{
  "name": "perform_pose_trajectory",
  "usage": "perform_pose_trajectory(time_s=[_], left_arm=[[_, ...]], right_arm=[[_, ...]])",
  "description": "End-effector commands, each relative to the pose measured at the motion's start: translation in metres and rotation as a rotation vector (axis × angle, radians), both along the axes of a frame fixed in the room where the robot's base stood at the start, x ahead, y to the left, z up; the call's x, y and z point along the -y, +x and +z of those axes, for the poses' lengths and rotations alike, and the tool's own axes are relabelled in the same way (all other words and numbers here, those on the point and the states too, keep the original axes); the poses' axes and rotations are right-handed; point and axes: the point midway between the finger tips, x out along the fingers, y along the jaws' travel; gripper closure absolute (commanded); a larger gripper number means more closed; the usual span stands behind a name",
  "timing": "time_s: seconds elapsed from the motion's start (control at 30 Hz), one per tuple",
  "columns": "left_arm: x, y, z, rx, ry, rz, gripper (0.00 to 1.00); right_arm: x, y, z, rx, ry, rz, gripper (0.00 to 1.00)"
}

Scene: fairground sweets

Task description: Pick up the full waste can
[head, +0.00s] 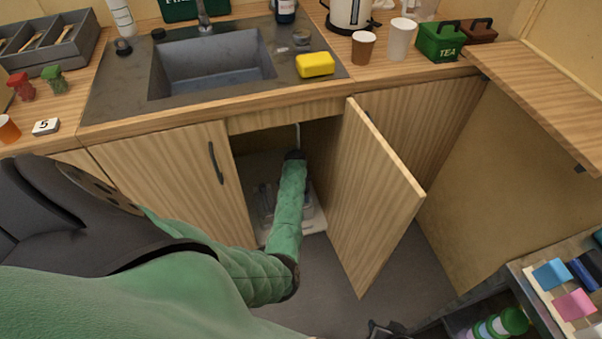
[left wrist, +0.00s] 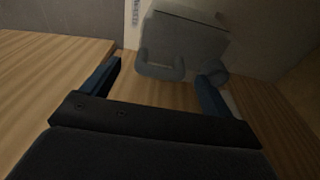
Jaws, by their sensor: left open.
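A pale grey can (left wrist: 188,38) shows in the left wrist view, with a handle (left wrist: 160,72) at its near side. I take it for the waste can; whether it is full cannot be seen. My left gripper (left wrist: 160,70) is open, its two fingers on either side of the handle, apart from each other. In the head view my left arm reaches into the open cupboard under the sink, and its gripper is hidden there. Part of a pale container (head: 264,196) shows beside the forearm, on a white tray (head: 312,224). A dark part at the bottom edge seems to be my right gripper (head: 385,330); its jaws are unclear.
The right cupboard door (head: 372,200) stands open, close right of my arm; the left door (head: 175,180) is shut. The counter above holds a sink (head: 212,75), a yellow sponge (head: 315,65) and cups. A rack (head: 540,290) with coloured items stands at lower right.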

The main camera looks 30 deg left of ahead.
Motion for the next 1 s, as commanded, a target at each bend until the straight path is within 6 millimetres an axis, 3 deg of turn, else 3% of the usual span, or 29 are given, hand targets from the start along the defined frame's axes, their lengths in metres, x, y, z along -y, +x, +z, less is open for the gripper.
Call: perform_pose_trajectory(time_s=[0.23, 0.27, 0.6, 0.7, 1.0], left_arm=[[-0.0001, 0.0004, -0.0014, 0.001, 0.001, 0.000, 0.13], [-0.0002, 0.0003, -0.0014, 0.001, 0.001, 0.000, 0.17], [-0.0002, 0.0003, -0.0013, 0.001, 0.001, 0.000, 0.84], [-0.0001, 0.0002, -0.0013, 0.001, 0.001, 0.000, 1.00], [-0.0007, 0.0019, 0.0013, 0.003, 0.002, 0.001, 1.00]], right_arm=[[-0.0004, 0.0000, -0.0001, 0.002, 0.001, 0.000, 0.64], [-0.0005, -0.0001, -0.0001, 0.002, 0.001, 0.000, 0.64], [-0.0002, -0.0005, -0.0003, 0.000, 0.000, 0.000, 0.64], [-0.0001, -0.0004, -0.0003, 0.000, 0.000, 0.000, 0.64], [0.0002, -0.0001, 0.0007, 0.000, 0.000, 0.000, 0.64]])
